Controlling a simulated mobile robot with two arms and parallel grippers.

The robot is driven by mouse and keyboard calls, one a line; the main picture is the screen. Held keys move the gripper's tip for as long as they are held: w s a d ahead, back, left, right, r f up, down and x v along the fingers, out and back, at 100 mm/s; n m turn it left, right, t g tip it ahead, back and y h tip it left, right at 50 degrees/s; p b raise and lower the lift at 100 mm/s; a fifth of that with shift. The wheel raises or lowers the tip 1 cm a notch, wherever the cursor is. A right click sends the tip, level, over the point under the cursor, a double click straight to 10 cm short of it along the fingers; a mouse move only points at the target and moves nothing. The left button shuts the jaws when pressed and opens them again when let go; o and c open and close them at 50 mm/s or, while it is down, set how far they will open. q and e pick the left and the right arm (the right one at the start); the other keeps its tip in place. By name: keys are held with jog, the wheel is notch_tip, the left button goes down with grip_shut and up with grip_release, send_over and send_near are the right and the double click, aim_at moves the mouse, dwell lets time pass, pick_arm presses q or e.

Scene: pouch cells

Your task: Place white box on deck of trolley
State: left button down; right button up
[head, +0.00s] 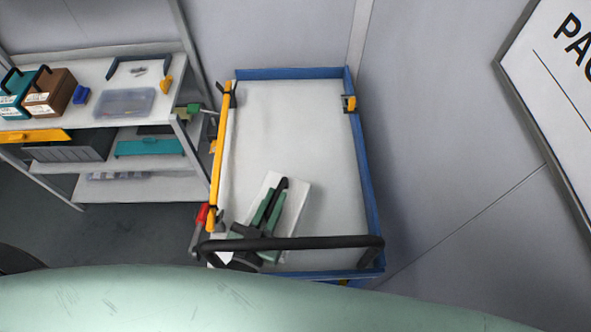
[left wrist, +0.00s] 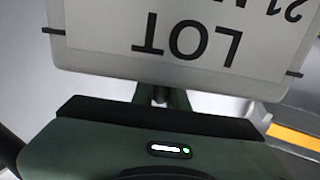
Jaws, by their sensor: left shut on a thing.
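The trolley has a blue frame and a pale deck (head: 290,125), with a black handle (head: 310,243) across its near end. My left gripper (head: 270,207) is over the near part of the deck, beyond the handle. It is shut on the white box (head: 298,196), which is partly hidden beneath the fingers. In the left wrist view the white box (left wrist: 105,62) fills the top, with upside-down "LOT" lettering. I cannot tell whether the box touches the deck. My right gripper is not in view.
A yellow bar (head: 219,150) runs along the trolley's left side. The far deck is clear. A shelf (head: 150,65) at the left holds a clear case (head: 124,102), a brown box (head: 52,92) and other items. Walls stand behind and to the right.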

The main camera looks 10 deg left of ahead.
pick_arm(q)
jog(key=w+d+b, duration=0.3)
jog(key=w+b, duration=0.1)
jog(key=w, duration=1)
notch_tip(320, 180, down, 7)
jog(key=b, duration=0.7)
jog(key=shift+s+a+r, duration=0.15)
jog(key=shift+s+a, duration=0.05)
jog(key=c, duration=1.4)
grip_release()
jog(key=shift+s+f, duration=0.1)
jog(key=shift+f, duration=0.15)
jog(key=shift+r, duration=0.15)
